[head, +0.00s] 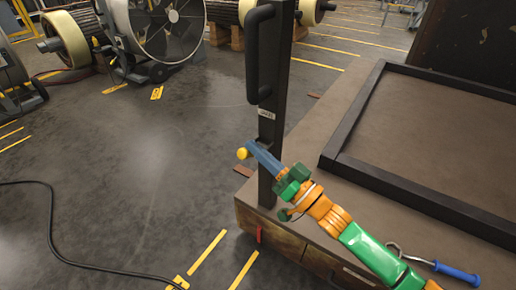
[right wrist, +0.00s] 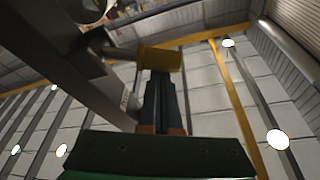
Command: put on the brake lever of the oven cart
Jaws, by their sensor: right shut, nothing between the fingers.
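The oven cart's dark upright post (head: 276,110) stands at the near left corner of its brown deck (head: 325,150). The brake lever shows as a yellow knob (head: 242,153) just left of the post. In the right wrist view the lever's yellow end (right wrist: 160,58) is just beyond my fingertips, with a dark bar running left to the post. My right gripper (head: 252,147) reaches across the post from the right, its blue-grey fingers shut and empty. The fingertips are close to the knob; I cannot tell whether they touch. My left gripper is out of view.
A black handle (head: 251,55) is on the post above the lever. A raised dark frame (head: 350,168) lies on the deck. A blue-handled tool (head: 456,272) is by my right arm. A black cable (head: 52,225) lies on otherwise open floor at left; rotor stands (head: 160,70) are behind.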

